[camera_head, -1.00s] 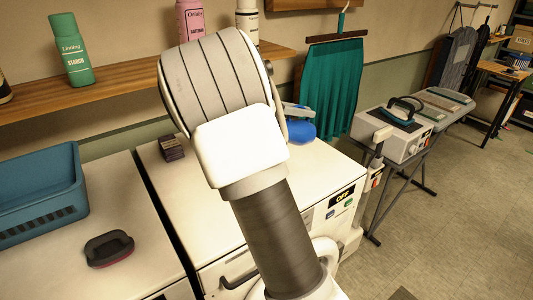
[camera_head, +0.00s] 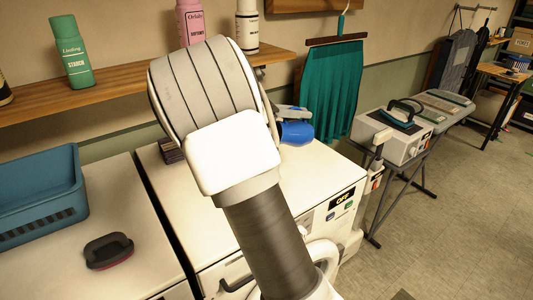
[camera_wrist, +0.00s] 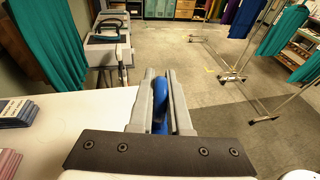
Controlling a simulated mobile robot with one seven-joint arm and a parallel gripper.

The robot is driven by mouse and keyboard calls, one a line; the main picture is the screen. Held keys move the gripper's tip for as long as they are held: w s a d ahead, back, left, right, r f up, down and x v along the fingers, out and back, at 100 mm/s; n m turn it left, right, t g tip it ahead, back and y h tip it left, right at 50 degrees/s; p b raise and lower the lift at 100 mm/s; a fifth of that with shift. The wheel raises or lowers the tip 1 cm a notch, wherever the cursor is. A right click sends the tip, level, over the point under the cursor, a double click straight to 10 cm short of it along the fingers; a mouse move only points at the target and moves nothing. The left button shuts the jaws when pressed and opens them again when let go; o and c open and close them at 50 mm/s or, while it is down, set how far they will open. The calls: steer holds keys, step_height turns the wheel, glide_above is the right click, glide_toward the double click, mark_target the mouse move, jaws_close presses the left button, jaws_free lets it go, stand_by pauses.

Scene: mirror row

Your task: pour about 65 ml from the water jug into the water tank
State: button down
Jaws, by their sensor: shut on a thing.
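The blue water jug (camera_head: 297,132) is beside my arm in the head view, over the right-hand white machine; my arm hides part of it. My gripper (camera_head: 289,113) is shut on it. In the wrist view a narrow blue part of the jug (camera_wrist: 160,108) shows between the grey fingers of my gripper (camera_wrist: 161,80); the rest of the jug is hidden there. The water level cannot be seen. I cannot pick out the water tank for sure; a grey-white ironing unit (camera_head: 395,142) with an iron on top stands to the right.
A blue basket (camera_head: 38,200) and a dark brush-like thing (camera_head: 108,250) are on the left machine. Bottles, one green (camera_head: 72,52), stand on the wall shelf (camera_head: 125,72). A teal cloth (camera_head: 332,85) hangs behind the jug. Open floor (camera_head: 460,220) lies to the right.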

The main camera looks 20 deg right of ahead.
steer(key=shift+a+r+h, duration=0.25)
steer(key=shift+a+h, duration=0.25)
steer(key=shift+a, duration=0.1)
steer(key=shift+a+r+h, duration=0.45)
steer(key=shift+a+h, duration=0.05)
steer(key=shift+h, duration=0.3)
stand_by(0.8)
